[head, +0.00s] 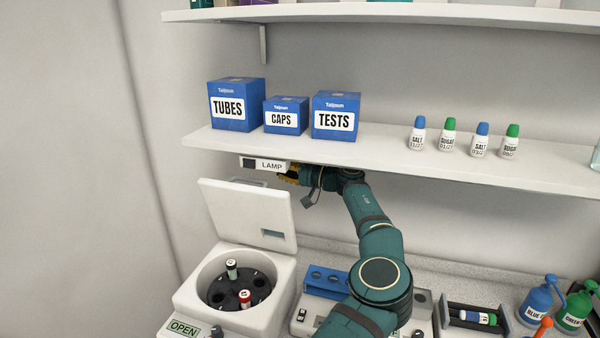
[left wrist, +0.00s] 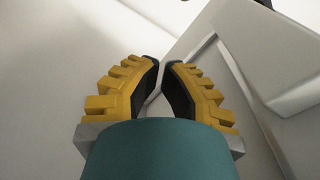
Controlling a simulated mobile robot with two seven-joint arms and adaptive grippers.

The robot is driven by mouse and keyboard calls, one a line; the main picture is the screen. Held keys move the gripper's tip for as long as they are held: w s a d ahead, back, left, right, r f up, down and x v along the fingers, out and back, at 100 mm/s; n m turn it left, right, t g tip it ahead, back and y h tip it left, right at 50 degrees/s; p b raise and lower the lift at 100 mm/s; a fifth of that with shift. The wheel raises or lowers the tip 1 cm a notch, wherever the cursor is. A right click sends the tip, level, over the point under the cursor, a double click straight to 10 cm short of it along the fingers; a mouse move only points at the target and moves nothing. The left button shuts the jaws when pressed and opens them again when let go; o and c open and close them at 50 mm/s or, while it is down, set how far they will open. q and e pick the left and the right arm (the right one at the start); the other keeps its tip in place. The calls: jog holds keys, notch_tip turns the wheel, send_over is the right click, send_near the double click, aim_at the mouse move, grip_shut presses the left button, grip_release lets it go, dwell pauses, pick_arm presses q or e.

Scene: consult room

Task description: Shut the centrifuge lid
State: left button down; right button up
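The white centrifuge (head: 190,291) stands at the lower left of the head view, with an OPEN label on its front. Its lid (head: 240,215) is raised, standing up and tilted back from the bowl. The dark rotor (head: 222,289) inside holds a white-capped tube (head: 232,269) and a red-capped tube (head: 245,298). My right gripper is not in view.
The shelf (head: 400,163) sits just above my left gripper, bearing blue boxes (head: 333,116) and several small bottles (head: 449,138). A blue rack (head: 326,282) is right of the centrifuge. A dark tray with tubes (head: 474,318) and spray bottles (head: 540,298) stand farther right.

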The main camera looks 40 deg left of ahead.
pick_arm(q)
jog(key=s, duration=0.1)
jog(key=s+f+b, duration=0.1)
jog(key=s, duration=0.1)
jog(key=shift+s+f+b, duration=0.3)
jog(key=shift+b, duration=0.1)
